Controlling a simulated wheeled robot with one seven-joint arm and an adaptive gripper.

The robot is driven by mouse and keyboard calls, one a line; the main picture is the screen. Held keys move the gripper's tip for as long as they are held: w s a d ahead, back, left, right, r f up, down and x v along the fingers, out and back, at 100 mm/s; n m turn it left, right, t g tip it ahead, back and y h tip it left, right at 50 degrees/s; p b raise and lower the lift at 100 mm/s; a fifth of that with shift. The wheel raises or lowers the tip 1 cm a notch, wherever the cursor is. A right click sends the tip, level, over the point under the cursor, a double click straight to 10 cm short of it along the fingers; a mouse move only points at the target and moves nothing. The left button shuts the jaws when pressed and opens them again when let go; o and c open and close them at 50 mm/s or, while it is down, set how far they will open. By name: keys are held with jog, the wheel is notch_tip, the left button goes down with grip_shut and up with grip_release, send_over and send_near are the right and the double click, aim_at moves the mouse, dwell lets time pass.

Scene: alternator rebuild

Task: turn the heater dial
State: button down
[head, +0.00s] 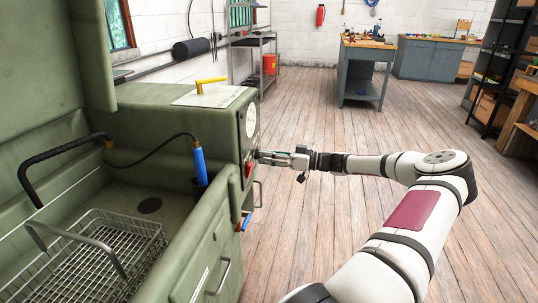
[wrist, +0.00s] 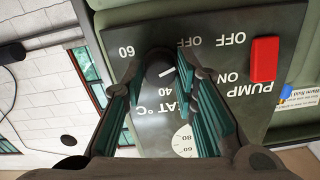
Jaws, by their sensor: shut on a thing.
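The heater dial (wrist: 160,65) is a dark round knob with a white pointer line on the dark control panel (wrist: 225,100), which shows upside down in the wrist view. OFF, 40 and 60 marks surround it, with HEAT °C lettering. My gripper (wrist: 161,82) has its two teal-padded fingers on either side of the knob, shut on it. The fingers hide part of its sides and some lettering. In the head view my gripper (head: 266,156) reaches leftward to the panel on the green washer's end; the dial is hidden there.
A red pump switch (wrist: 264,60) and a white gauge (wrist: 183,139) are on the same panel. The open green washer (head: 150,215) holds a wire basket (head: 95,255). A blue-handled brush (head: 199,163) stands near the panel. Wooden floor (head: 310,120) beyond my arm is clear.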

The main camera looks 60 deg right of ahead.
jog(key=shift+m+p, duration=4.55)
jog(key=shift+m, duration=12.35)
jog(key=c, duration=1.2)
grip_release()
jog(key=shift+c, duration=0.2)
